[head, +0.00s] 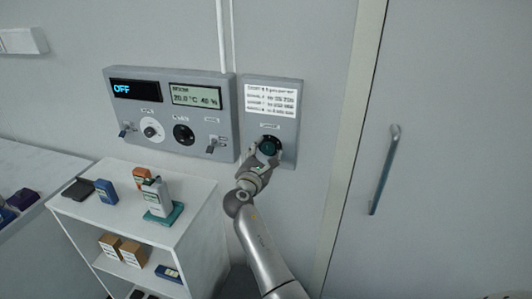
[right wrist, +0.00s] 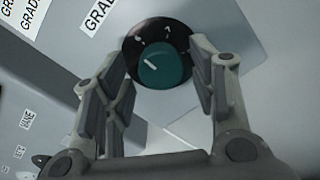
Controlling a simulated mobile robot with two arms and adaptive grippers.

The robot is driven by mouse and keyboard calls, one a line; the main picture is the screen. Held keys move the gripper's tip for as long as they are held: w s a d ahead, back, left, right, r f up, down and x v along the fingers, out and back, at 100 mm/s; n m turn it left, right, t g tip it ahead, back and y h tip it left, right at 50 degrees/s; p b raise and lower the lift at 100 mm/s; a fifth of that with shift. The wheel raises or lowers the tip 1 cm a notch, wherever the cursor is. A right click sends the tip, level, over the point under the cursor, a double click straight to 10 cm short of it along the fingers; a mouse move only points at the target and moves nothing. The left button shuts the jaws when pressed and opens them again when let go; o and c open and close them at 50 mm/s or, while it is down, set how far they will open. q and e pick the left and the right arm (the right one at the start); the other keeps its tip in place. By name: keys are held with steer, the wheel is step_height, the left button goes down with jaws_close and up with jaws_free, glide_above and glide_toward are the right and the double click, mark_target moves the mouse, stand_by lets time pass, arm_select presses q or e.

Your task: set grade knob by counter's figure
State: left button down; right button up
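The grade knob (head: 269,147) is a teal knob on a black dial, low on the right-hand wall panel. In the right wrist view the knob (right wrist: 164,66) has a white pointer line slanting to the upper left. My right gripper (head: 263,158) is at the knob. Its fingers stand apart on both sides of it, with gaps visible in the right wrist view. A grey handheld device, likely the counter (head: 157,196), stands in a teal base on the white shelf unit; its figure is too small to read. My left gripper is not in view.
A placard (head: 270,100) with grade lines sits above the knob, too blurred to read fully. The left wall panel (head: 220,152) has an "OFF" display (head: 136,91), a climate display (head: 195,96), knobs and switches. A door handle (head: 385,168) is at right.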

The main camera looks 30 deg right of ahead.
steer(key=shift+d, duration=0.1)
steer(key=c, duration=0.8)
steer(key=shift+f+m+b, duration=0.15)
steer(key=shift+m+b, duration=0.85)
steer(key=shift+b, duration=0.25)
steer(key=m+b, duration=0.4)
steer(key=shift+m, duration=0.3)
steer(key=m+b, duration=0.3)
steer(key=shift+r+m+b, duration=0.25)
steer(key=shift+m+b, duration=0.7)
steer(key=shift+m, duration=0.15)
